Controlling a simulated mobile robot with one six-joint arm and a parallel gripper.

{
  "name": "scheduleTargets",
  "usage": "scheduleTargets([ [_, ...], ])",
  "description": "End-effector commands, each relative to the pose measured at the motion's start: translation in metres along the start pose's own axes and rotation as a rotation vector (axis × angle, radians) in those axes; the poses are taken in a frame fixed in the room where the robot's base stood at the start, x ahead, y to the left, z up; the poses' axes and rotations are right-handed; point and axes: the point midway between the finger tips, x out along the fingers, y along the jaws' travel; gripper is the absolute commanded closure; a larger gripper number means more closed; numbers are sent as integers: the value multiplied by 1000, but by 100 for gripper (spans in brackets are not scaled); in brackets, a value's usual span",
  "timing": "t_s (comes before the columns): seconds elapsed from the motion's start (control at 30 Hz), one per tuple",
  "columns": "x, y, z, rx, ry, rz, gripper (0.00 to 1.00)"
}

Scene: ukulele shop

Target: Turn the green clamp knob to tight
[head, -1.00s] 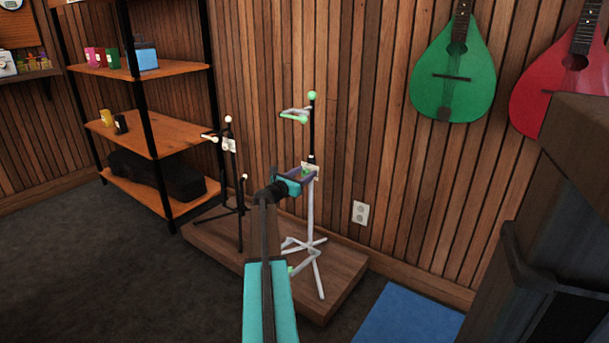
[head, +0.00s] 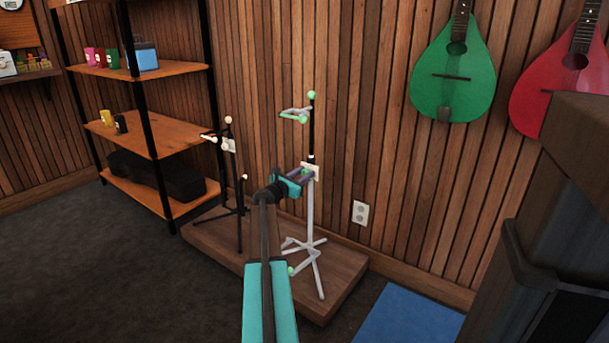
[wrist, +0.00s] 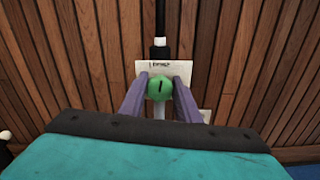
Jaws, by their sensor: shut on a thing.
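The green clamp knob (wrist: 160,88) is a round ball with a dark mark that looks upright in the wrist view. It sits in front of a pale plate with dark lettering (wrist: 156,69), too small to read fully, on the white stand (head: 310,215). My gripper (wrist: 160,92) has its two purple-grey fingers on either side of the knob and is shut on it. In the head view my gripper (head: 304,175) is at the stand's middle, partly hiding the knob.
The stand is on a low wooden platform (head: 342,290), with a black stand (head: 238,200) to its left. A shelf (head: 150,135) stands further left. A wall outlet (head: 360,213) and hanging green (head: 452,75) and red (head: 540,100) instruments are to the right.

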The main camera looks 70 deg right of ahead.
Motion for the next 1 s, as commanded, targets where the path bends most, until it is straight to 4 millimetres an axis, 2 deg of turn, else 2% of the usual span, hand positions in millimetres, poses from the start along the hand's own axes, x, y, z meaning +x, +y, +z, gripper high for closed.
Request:
scheduleTargets([
  [0.03, -1, 2, 0, 0, 1, 5, 67],
  [0.1, -1, 2, 0, 0, 1, 5, 55],
  [0.13, 0, 2, 0, 0, 1, 4, 54],
  [0.57, -4, 1, 0, -1, 1, 2, 54],
  [0.77, -19, 0, 1, -1, 1, 2, 54],
  [1.0, -51, 0, 2, -2, 1, 3, 54],
])
